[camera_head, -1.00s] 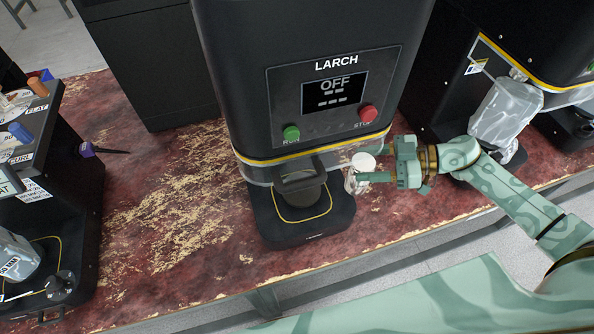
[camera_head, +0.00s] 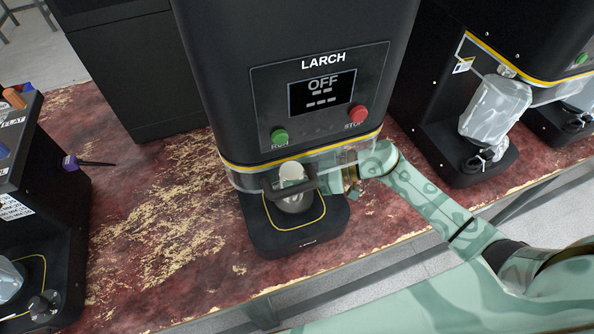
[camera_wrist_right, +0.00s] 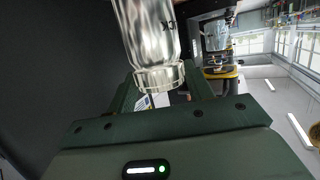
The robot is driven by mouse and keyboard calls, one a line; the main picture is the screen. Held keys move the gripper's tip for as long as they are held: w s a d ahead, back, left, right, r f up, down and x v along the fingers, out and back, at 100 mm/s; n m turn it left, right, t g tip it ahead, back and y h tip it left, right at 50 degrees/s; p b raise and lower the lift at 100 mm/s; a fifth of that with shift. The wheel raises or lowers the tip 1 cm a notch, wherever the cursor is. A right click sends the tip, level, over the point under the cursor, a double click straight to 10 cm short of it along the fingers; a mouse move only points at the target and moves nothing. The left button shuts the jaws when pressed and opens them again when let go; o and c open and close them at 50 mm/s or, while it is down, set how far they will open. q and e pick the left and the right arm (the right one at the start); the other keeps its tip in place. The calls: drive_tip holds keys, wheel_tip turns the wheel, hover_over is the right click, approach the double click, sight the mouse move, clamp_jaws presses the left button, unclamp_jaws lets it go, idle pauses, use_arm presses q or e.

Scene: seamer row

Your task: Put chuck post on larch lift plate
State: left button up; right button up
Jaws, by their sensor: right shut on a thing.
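The chuck post is a pale silvery cylinder with a white top (camera_head: 291,171). In the head view it is upright at the Larch machine, over the lift plate area inside the black base (camera_head: 325,218). My right gripper (camera_head: 312,180) reaches in from the right and is shut on the post, partly hidden by the clear guard and dark handle. The right wrist view shows the post (camera_wrist_right: 150,35) between the fingers (camera_wrist_right: 163,88), with part of its lettering. The lift plate is mostly hidden by the post and handle; I cannot tell whether they touch. My left gripper is out of view.
The Larch machine (camera_head: 300,130) has an OFF screen, a green button and a red button. A clear guard (camera_head: 240,180) and dark handle (camera_head: 290,186) stand close around the post. Similar machines stand left and right (camera_head: 480,170).

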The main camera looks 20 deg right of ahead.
drive_tip(key=shift+f, duration=0.1)
drive_tip(key=o, duration=1)
drive_tip(key=shift+s+d+r, duration=0.2)
drive_tip(key=shift+d+r, duration=0.1)
drive_tip(key=shift+d, duration=0.05)
drive_tip(key=p+v, duration=0.1)
drive_tip(key=v, duration=1)
drive_tip(key=shift+d, duration=0.1)
